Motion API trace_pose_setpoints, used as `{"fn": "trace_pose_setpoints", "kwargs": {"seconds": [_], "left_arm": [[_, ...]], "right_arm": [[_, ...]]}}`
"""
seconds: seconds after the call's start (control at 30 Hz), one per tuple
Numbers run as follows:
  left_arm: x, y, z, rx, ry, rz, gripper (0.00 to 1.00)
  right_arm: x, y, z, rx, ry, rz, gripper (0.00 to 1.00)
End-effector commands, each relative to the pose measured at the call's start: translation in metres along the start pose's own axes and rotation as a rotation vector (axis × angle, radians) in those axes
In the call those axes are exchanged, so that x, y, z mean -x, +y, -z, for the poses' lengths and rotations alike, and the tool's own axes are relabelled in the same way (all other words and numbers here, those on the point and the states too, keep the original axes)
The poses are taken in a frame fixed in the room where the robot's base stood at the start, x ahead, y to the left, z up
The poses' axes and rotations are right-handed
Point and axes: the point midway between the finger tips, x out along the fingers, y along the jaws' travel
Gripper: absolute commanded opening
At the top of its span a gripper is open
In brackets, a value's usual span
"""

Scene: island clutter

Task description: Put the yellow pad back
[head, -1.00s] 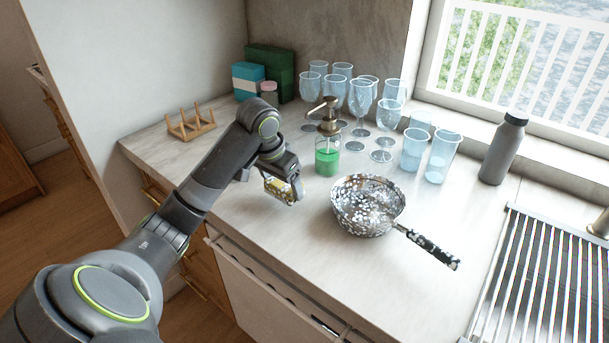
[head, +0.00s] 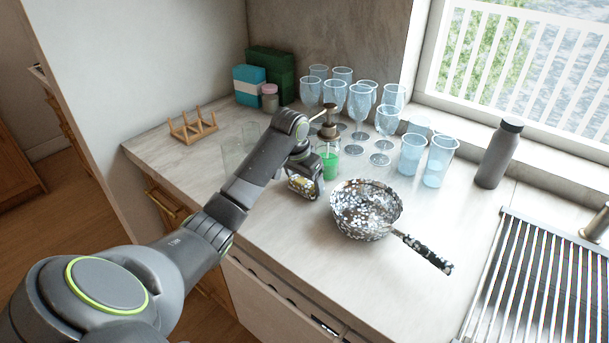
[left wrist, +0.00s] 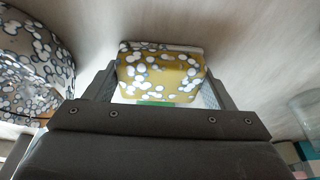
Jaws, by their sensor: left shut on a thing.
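The yellow pad (head: 301,184) is spotted with white foam and is held in my left gripper (head: 305,188), just above the counter between the soap dispenser and the pan. In the left wrist view the pad (left wrist: 160,73) sits between both fingers, with a green strip showing along its lower edge. The gripper is shut on it. In the head view the gripper hides part of the pad. My right gripper is in neither view.
A foam-spotted pan (head: 362,228) stands right of the gripper. A green soap dispenser (head: 329,164) is close behind it, with several glasses beyond. Clear tumblers (head: 234,152) stand behind my arm; a wooden rack (head: 193,128) is at far left.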

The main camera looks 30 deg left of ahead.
Motion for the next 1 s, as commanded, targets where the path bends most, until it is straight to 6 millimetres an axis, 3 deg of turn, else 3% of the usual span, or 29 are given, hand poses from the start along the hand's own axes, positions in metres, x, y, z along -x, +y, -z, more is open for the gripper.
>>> {"fn": "trace_pose_setpoints", "kwargs": {"seconds": [0.37,0.4,0.57,1.0], "left_arm": [[-0.004,0.0,-0.001,0.0,0.0,-0.001,0.58],[-0.005,0.0,-0.001,0.0,0.001,-0.001,0.78],[-0.005,0.0,-0.001,0.0,0.001,0.0,0.98],[-0.007,0.0,-0.002,0.0,0.002,0.001,0.98]], "right_arm": [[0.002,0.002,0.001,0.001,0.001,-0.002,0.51],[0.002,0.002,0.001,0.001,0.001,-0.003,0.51],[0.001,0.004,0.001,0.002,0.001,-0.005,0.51],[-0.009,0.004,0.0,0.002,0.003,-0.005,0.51]]}}
